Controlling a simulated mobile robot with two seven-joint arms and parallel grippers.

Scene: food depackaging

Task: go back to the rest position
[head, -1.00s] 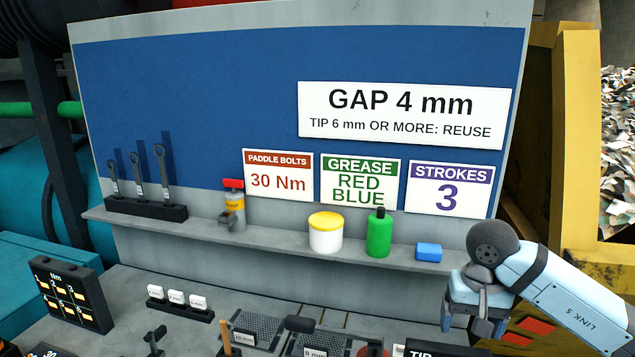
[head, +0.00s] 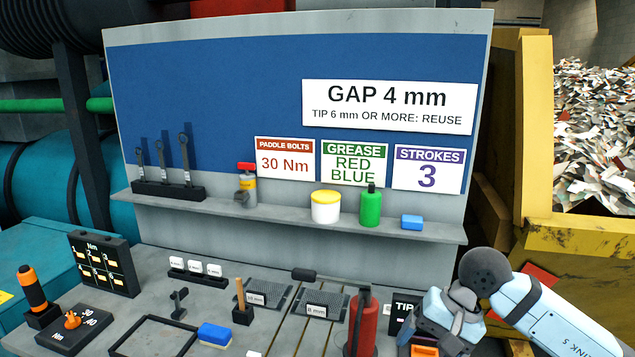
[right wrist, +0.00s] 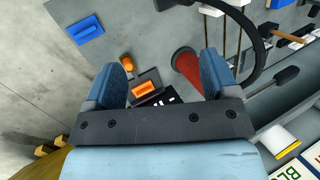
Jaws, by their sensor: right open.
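My right gripper (head: 440,325) is at the lower right of the head view, above the right end of the grey bench (head: 135,315). In the right wrist view its two blue fingers stand well apart, and the right gripper (right wrist: 168,72) is open with nothing held between them. A red cylinder (right wrist: 190,70) and an orange block (right wrist: 147,89) show below and beyond the fingers. My left gripper is not in view.
The red cylinder (head: 362,325) stands on the bench left of my right gripper. A shelf (head: 290,212) carries wrenches, a yellow-lidded tub (head: 326,207) and a green bottle (head: 371,206). A yellow bin (head: 580,238) stands right.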

